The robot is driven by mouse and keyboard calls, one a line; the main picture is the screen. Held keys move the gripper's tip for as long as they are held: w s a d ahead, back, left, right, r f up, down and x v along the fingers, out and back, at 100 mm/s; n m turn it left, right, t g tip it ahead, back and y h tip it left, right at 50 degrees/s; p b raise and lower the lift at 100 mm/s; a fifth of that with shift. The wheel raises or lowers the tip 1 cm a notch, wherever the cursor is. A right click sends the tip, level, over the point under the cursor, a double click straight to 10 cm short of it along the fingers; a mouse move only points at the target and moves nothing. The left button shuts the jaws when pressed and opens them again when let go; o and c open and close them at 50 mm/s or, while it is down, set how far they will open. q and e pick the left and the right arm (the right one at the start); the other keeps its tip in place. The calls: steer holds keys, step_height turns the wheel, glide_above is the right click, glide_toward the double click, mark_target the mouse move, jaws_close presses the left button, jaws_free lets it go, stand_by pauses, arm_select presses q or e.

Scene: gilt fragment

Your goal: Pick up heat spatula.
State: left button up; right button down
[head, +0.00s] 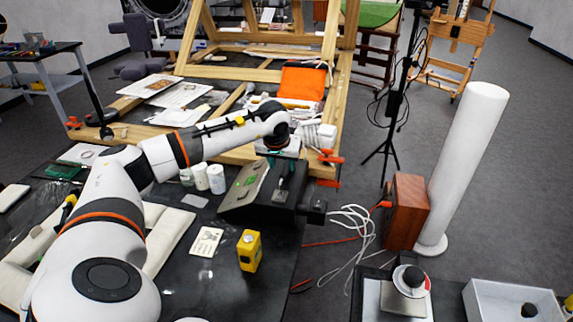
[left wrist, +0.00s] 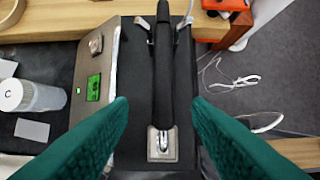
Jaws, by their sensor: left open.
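The heat spatula, with a long black handle (left wrist: 163,80), lies along the top of a black control box (left wrist: 135,140) in the left wrist view. A small metal piece shows at the handle's near end. The box has a silver panel with a green display, and it also shows in the head view (head: 240,207). My left gripper (left wrist: 160,108) is open above the box, its two green fingers on either side of the handle with gaps to it. In the head view the left gripper (head: 284,152) hides much of the spatula. My right gripper is not in view.
White bottles (head: 216,179) stand left of the box. A yellow block (head: 249,250) and a card (head: 206,242) lie on the black table in front. A wooden frame (head: 230,75) with an orange cloth stands behind. White cables (head: 350,225) hang to the right.

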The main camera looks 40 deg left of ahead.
mark_target(284, 169)
arm_select(q)
steer(key=shift+w+a+f, duration=0.25)
steer(key=shift+w+f, duration=0.05)
steer(key=shift+f, duration=0.35)
steer(key=p+x, duration=0.2)
steer(key=x, duration=0.2)
steer(key=shift+w+d+f, duration=0.15)
steer(key=shift+w, duration=0.05)
steer(key=shift+w+f, duration=0.1)
steer(key=shift+f, duration=0.2)
steer(key=shift+r, duration=0.1)
jaws_close()
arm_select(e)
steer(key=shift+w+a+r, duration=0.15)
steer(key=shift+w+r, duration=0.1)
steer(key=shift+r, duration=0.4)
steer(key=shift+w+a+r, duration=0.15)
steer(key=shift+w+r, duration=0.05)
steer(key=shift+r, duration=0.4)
